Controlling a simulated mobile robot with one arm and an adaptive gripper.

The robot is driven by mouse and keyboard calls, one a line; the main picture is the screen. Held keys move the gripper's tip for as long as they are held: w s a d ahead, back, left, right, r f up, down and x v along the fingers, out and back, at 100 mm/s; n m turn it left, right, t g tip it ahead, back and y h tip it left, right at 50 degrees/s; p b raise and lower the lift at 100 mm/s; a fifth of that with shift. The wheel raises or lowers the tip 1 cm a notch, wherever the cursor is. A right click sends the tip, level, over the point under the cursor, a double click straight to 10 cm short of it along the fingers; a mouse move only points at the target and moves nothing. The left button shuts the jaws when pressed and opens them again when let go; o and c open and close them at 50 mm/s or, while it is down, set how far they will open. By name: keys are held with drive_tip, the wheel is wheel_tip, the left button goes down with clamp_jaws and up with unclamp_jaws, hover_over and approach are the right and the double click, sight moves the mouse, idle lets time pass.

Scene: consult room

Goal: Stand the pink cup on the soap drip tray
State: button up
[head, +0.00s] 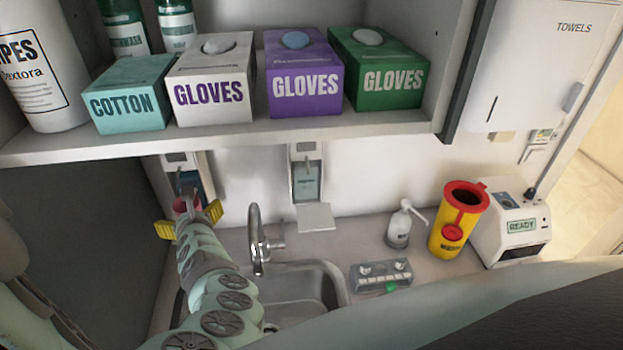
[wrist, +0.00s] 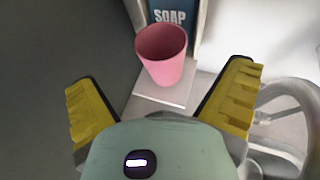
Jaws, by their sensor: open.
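The pink cup (wrist: 163,55) stands upright on the pale soap drip tray (wrist: 178,98) in the wrist view, under the dispenser (wrist: 170,15) marked SOAP. The cup's open mouth faces up. My gripper (wrist: 162,82) is open, with its yellow fingers wide apart to the left and right of the cup and tray, and neither touches the cup. In the head view the cup (head: 181,204) shows only in part behind my gripper (head: 190,219), and the tray there is hidden by my arm.
The tap (head: 256,240) and sink (head: 310,285) lie just right of my arm. A second dispenser (head: 306,180) with its own tray (head: 314,217) hangs further right. The shelf (head: 300,128) with boxes overhangs above. A pump bottle (head: 400,228) and yellow bin (head: 450,238) stand on the counter.

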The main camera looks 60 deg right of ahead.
drive_tip(key=p+v, duration=0.1)
drive_tip(key=v, duration=0.3)
drive_tip(key=shift+p, duration=0.4)
